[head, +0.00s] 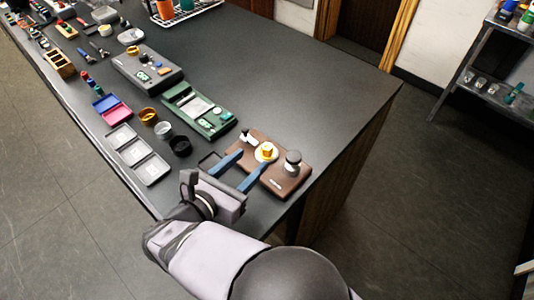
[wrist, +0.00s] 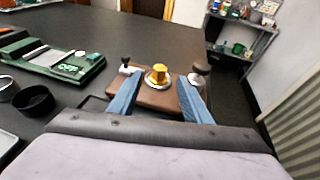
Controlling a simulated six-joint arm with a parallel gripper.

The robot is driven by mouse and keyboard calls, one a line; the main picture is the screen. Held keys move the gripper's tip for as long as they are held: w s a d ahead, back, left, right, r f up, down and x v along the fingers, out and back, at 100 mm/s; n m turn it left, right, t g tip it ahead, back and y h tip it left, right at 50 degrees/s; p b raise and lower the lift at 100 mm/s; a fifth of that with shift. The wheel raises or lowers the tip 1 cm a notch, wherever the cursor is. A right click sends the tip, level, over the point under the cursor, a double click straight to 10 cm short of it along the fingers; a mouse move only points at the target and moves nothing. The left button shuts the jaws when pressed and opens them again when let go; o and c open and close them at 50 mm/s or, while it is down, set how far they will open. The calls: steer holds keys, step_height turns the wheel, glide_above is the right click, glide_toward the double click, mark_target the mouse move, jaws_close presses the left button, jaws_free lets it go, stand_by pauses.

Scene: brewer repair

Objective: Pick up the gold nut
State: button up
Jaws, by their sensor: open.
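The gold nut (head: 267,149) sits on a pale round seat (head: 261,157) on the brown brewer base (head: 290,183) near the table's right edge. It also shows in the wrist view (wrist: 160,71), with the silver rim of its seat (wrist: 149,83) around it. My gripper (head: 253,159) is open, with its two blue fingers pointing toward the nut. In the wrist view the fingers (wrist: 160,84) stand to the left and right of the nut's line, and the space between them is empty. Whether the fingertips are level with the nut is hard to tell.
A dark-topped knob (head: 293,162) stands right of the nut, and a small black-and-white handle (head: 248,137) stands left of it. A green tray (head: 200,110), a black ring (head: 180,146) and a grey tray (head: 146,162) lie further left. The table behind the base is clear.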

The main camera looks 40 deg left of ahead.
mark_target(266, 147)
steer(key=shift+p+x, duration=0.85)
steer(key=shift+x, duration=0.9)
steer(key=shift+p+x, duration=0.7)
steer(key=shift+x, duration=1.3)
steer(key=shift+s+f, duration=0.1)
steer(key=shift+f, duration=0.05)
jaws_close()
